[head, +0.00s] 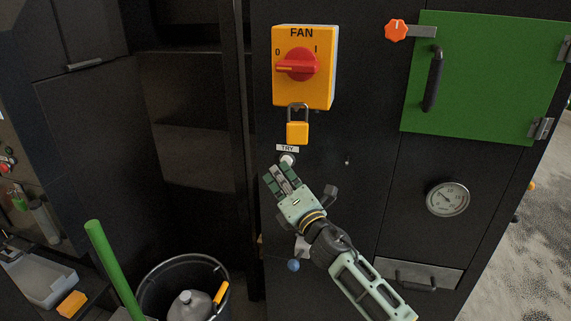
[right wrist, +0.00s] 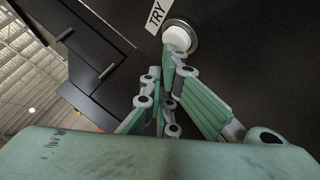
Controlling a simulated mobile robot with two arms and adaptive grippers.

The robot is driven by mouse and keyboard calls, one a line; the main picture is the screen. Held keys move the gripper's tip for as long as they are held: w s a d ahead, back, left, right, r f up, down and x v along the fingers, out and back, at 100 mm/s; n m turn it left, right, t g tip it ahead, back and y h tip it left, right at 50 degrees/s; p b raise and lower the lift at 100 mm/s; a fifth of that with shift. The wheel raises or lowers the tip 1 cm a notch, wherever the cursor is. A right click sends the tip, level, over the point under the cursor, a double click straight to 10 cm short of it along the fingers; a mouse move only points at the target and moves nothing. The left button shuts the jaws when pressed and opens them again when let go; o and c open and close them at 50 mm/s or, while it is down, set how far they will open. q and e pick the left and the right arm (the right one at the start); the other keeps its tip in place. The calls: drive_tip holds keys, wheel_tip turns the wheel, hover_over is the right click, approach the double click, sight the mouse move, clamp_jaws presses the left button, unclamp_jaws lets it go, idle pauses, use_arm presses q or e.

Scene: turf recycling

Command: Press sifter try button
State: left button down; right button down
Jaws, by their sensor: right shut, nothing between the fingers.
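The white round try button (head: 287,159) sits on the dark cabinet front, just below a small TRY label (head: 287,148). In the right wrist view the button (right wrist: 178,38) shows in a metal ring beside its label (right wrist: 157,16). My right gripper (head: 279,173) is shut and empty, with its fingertips just below the button in the head view. In the right wrist view the fingertips (right wrist: 162,66) are close under the button's lower edge; I cannot tell whether they touch it. My left gripper is not in view.
Above the button are a yellow padlock (head: 297,133) and a FAN switch box (head: 303,90) with a red knob. A green door (head: 485,75) and a gauge (head: 448,198) are to the right. A black bucket (head: 152,286) stands low at left.

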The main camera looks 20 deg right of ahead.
idle(0.3)
drive_tip(key=shift+s+a, duration=0.35)
drive_tip(key=shift+s, duration=0.25)
drive_tip(key=s+a+p, duration=0.1)
drive_tip(key=s+a, duration=0.2)
drive_tip(key=s, duration=0.2)
drive_tip(key=shift+a+p, duration=0.2)
drive_tip(key=shift+p, duration=0.15)
idle(0.6)
